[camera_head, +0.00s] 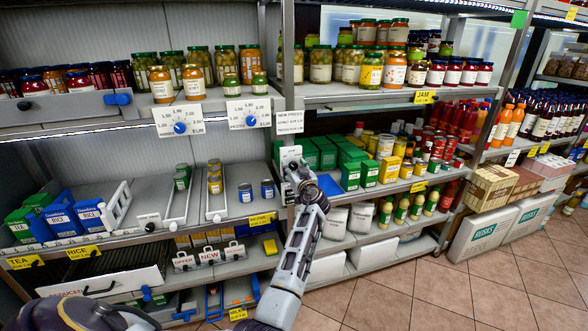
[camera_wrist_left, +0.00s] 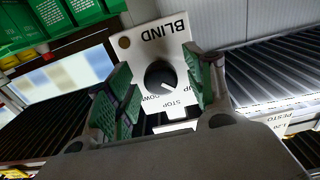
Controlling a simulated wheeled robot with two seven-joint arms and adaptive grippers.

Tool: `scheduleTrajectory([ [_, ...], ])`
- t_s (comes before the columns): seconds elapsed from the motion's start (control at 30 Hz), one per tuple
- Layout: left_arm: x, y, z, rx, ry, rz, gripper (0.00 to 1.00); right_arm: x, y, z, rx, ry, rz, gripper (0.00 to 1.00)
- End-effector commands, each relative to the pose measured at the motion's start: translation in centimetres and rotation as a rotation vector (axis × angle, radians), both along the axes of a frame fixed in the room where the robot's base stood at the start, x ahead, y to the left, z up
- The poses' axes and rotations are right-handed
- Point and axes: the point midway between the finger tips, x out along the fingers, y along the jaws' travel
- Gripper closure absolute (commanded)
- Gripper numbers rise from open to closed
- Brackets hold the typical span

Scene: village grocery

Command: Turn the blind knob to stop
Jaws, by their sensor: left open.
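The blind knob (camera_wrist_left: 158,76) is a round black dial on a white plate (camera_wrist_left: 150,48) marked BLIND, which appears upside down in the left wrist view. Its short white mark points to the lower right there, toward the partly covered UP and STOP lettering; which one exactly I cannot tell. My left gripper (camera_wrist_left: 160,82) is open, with one green-padded finger on each side of the knob and visible gaps to both. In the head view my left gripper (camera_head: 299,170) is at the shelf post and hides the knob; part of the plate (camera_head: 290,154) shows above it. My right gripper is not in view.
Green boxes (camera_head: 350,176) stand close right of the gripper. Jars (camera_head: 320,63) line the shelf above. Price dials with blue knobs (camera_head: 180,127) hang to the left. Small cans (camera_head: 245,193) stand on the left shelf. The tiled floor (camera_head: 480,285) at the right is clear.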

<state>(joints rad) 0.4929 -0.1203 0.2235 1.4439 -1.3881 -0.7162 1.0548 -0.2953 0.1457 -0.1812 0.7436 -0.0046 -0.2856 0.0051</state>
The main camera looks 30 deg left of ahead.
Motion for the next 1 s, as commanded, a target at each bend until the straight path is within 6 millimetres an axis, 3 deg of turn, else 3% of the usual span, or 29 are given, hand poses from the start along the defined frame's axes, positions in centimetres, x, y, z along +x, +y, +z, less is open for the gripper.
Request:
scheduleTrajectory([
  [0.03,0.0,0.0,0.0,0.0,0.0,0.0,0.47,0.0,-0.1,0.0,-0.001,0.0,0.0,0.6],
  [0.4,0.0,0.0,0.0,0.0,0.0,0.0,0.93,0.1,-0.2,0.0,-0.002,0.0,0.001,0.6],
  [1.0,0.0,0.0,0.0,0.083,0.095,-0.002,0.93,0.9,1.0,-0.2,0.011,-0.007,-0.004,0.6],
])
